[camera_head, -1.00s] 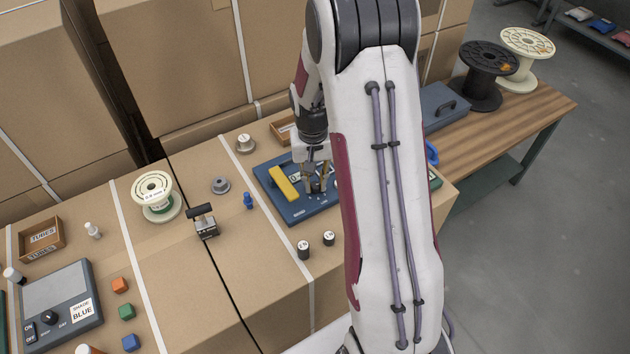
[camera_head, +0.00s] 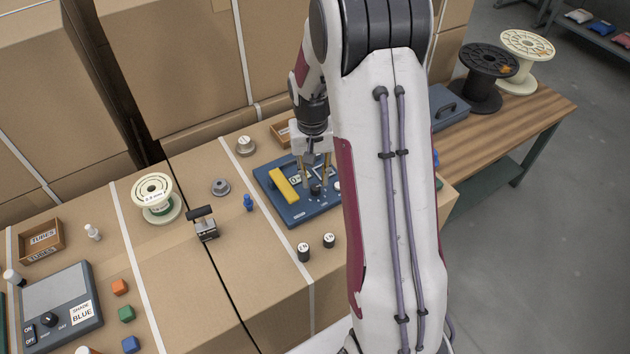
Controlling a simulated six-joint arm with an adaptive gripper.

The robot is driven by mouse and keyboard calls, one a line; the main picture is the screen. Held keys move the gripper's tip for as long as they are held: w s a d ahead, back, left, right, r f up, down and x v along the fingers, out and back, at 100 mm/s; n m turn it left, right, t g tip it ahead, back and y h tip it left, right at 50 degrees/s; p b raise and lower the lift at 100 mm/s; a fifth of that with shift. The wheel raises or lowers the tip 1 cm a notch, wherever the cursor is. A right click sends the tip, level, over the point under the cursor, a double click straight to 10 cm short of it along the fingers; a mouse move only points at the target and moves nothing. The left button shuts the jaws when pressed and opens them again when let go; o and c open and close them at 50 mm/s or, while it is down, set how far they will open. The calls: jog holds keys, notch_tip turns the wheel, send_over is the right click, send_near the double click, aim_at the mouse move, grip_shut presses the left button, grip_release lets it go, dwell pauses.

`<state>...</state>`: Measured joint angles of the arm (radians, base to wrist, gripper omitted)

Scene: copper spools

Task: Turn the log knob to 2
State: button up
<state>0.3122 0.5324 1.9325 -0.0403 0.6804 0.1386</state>
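A blue panel (camera_head: 283,207) lies on the cardboard-box surface under my gripper. It carries a yellow bar (camera_head: 284,184), a small display partly covered by the fingers, and a dark knob (camera_head: 316,190). My gripper (camera_head: 315,180) points down over this knob, its two fingers apart with a gap between them. The fingertips are close to the knob, and I cannot tell whether they touch it. The knob's scale and pointer are too small to read. My arm hides the panel's right part.
A grey panel (camera_head: 60,288) with another knob sits at the lower left. Near the blue panel are a blue peg (camera_head: 248,202), a grey spool (camera_head: 220,187), a black-handled device (camera_head: 204,225) and two small dark cylinders (camera_head: 303,252). A cream spool (camera_head: 155,195) stands left.

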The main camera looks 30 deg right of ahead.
aim_at(314, 189)
notch_tip(314, 189, up, 9)
jog(key=shift+a, duration=0.15)
dwell(0.4)
jog(key=shift+w+f, duration=0.1)
dwell(0.4)
jog(key=s+a+r+n+t, duration=0.2)
jog(key=s+a+r, duration=0.5)
jog(key=s, duration=0.4)
jog(key=s+a+r+n+t, duration=0.2)
jog(key=s+a+r+t, duration=0.1)
jog(key=s+a+r, duration=0.5)
jog(key=s, duration=0.3)
jog(key=shift+s+r+n+t, duration=0.15)
jog(key=shift+s+n+t, duration=0.15)
jog(key=shift+n+t, duration=0.1)
dwell(1.9)
